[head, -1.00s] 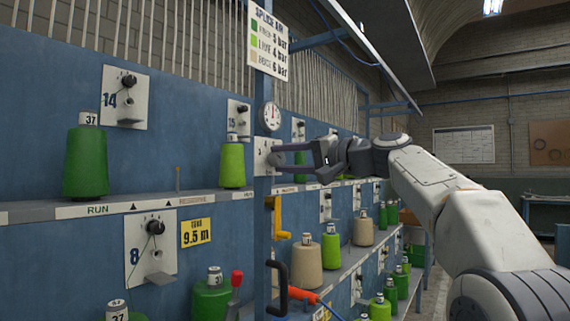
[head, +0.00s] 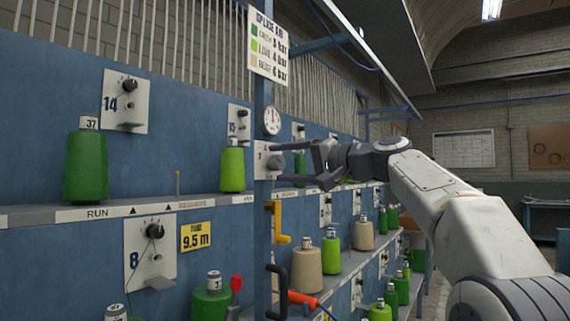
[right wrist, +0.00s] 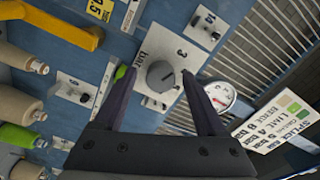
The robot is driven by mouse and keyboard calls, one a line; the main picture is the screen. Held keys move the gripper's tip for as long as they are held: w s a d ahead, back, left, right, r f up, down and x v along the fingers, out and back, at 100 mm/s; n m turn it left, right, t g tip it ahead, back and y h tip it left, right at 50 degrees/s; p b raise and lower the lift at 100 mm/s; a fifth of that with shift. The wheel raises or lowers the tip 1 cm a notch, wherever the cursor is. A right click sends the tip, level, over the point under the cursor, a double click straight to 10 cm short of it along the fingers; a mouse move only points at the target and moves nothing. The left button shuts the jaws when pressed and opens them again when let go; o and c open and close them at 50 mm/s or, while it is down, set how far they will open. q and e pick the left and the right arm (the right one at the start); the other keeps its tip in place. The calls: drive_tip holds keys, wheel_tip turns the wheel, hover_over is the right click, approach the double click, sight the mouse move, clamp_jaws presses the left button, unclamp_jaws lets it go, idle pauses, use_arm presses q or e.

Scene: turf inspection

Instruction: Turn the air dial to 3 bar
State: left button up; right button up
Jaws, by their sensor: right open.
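The air dial (head: 273,161) is a dark round knob on a pale plate fixed to the blue post. In the right wrist view the knob (right wrist: 160,76) shows clearly, with "bar" and a 3 printed on its plate. My right gripper (head: 278,163) is open in front of the plate. In the right wrist view its fingers (right wrist: 158,73) stand on either side of the knob, with gaps visible; I cannot tell whether they reach its depth. The knob's exact setting is too small to read. My left gripper is not in view.
A round gauge (head: 271,120) sits just above the dial, under the splice air sign (head: 268,45). A yellow handle (head: 279,222) and a black handle (head: 277,290) are below. Shelves with green and beige yarn cones (head: 307,262) line the wall.

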drive_tip(key=shift+s+d, duration=0.25)
drive_tip(key=shift+d, duration=0.1)
drive_tip(key=b+v, duration=0.2)
drive_tip(key=v, duration=0.7)
drive_tip(key=shift+s+d+b, duration=0.2)
drive_tip(key=shift+d+b, duration=0.05)
drive_tip(key=shift+b, duration=0.1)
